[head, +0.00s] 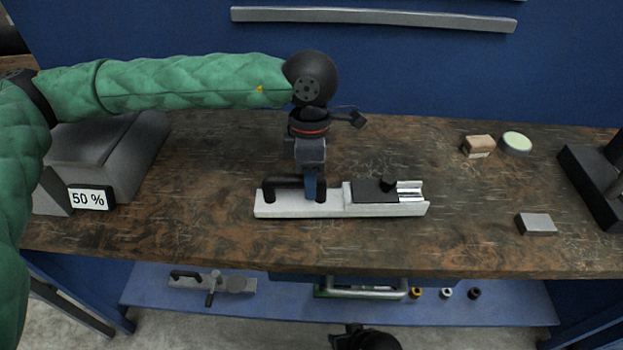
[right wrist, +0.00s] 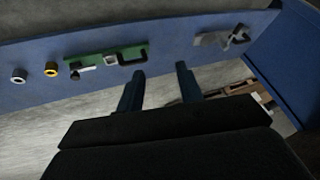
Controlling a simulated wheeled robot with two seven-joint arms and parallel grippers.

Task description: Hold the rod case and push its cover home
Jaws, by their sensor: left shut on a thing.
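The rod case (head: 336,211) is a long pale block lying on the wooden bench in the head view. A dark arched handle (head: 282,182) stands on its left half. A dark flat cover (head: 366,192) with a black knob (head: 388,184) lies over its right half, and a bright metallic channel (head: 410,191) shows uncovered at the right end. My left gripper (head: 311,190) points down and is shut on the handle, near its right end. My right gripper (right wrist: 158,86) is open and empty in the right wrist view, with its two fingers apart, below the bench top near the lower shelf.
A wooden block (head: 478,145), a pale green disc (head: 517,142) and a grey block (head: 537,224) lie to the right on the bench (head: 210,190). A black stand (head: 597,180) is at the far right. A grey machine marked 50 % (head: 100,150) stands left. The lower shelf (head: 270,308) holds several parts.

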